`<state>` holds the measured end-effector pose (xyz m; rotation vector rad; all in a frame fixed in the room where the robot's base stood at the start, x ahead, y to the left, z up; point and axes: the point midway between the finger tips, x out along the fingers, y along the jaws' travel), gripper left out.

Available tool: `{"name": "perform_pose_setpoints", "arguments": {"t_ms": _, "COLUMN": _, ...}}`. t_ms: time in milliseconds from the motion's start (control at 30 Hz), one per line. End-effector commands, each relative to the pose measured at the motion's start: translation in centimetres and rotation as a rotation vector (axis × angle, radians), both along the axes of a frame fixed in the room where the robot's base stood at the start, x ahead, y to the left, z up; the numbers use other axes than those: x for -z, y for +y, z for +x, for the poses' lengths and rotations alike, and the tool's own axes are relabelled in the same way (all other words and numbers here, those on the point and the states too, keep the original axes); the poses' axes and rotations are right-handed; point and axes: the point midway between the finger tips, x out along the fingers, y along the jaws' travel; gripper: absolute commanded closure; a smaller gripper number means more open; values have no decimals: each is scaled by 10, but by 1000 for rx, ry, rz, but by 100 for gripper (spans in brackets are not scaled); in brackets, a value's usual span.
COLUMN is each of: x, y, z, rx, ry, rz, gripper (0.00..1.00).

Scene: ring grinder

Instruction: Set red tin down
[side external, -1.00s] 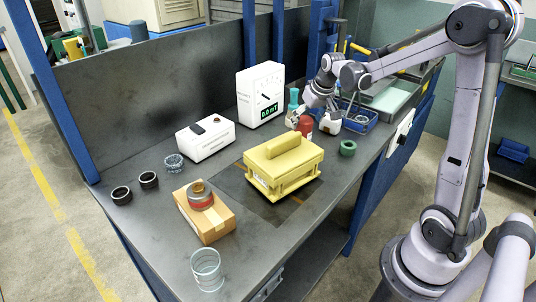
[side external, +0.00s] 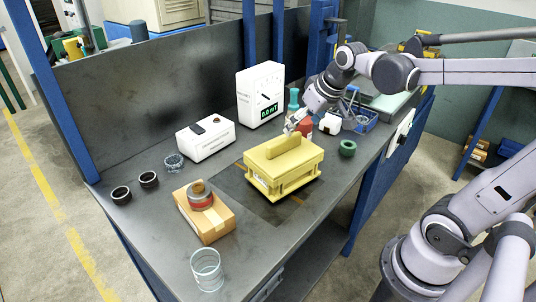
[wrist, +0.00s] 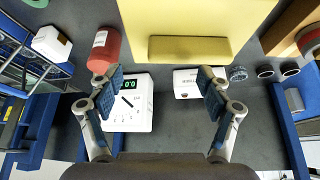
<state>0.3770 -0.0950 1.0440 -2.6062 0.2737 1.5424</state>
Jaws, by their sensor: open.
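The red tin (side external: 305,130) stands on the dark bench just behind the yellow block, partly hidden by my gripper and the block in the side view. In the wrist view the red tin (wrist: 104,48) is at the upper left, beyond the left finger and outside the jaws. My gripper (side external: 292,126) is above the bench near the tin and the back of the yellow block. In the wrist view my gripper (wrist: 161,80) has its fingers wide apart with nothing held between them.
The yellow block with a handle (side external: 284,165) is close in front.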

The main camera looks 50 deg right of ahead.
Motion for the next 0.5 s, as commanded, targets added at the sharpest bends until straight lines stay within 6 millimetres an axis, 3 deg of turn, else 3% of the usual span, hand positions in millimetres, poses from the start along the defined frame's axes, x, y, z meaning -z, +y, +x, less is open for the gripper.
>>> {"name": "perform_pose_setpoints", "arguments": {"t_ms": 33, "x": 3, "y": 19, "z": -12, "rx": -35, "ry": -17, "rz": -3, "gripper": 22}}
{"name": "perform_pose_setpoints", "arguments": {"t_ms": 200, "x": 15, "y": 63, "z": -45, "rx": -127, "ry": -69, "rz": -9, "gripper": 22}}
{"name": "perform_pose_setpoints", "arguments": {"t_ms": 333, "x": 25, "y": 83, "z": -63, "rx": -176, "ry": -98, "rz": -10, "gripper": 22}}
{"name": "perform_pose_setpoints", "arguments": {"t_ms": 500, "x": 33, "y": 94, "z": -74, "rx": -204, "ry": -117, "rz": -8, "gripper": 22}}
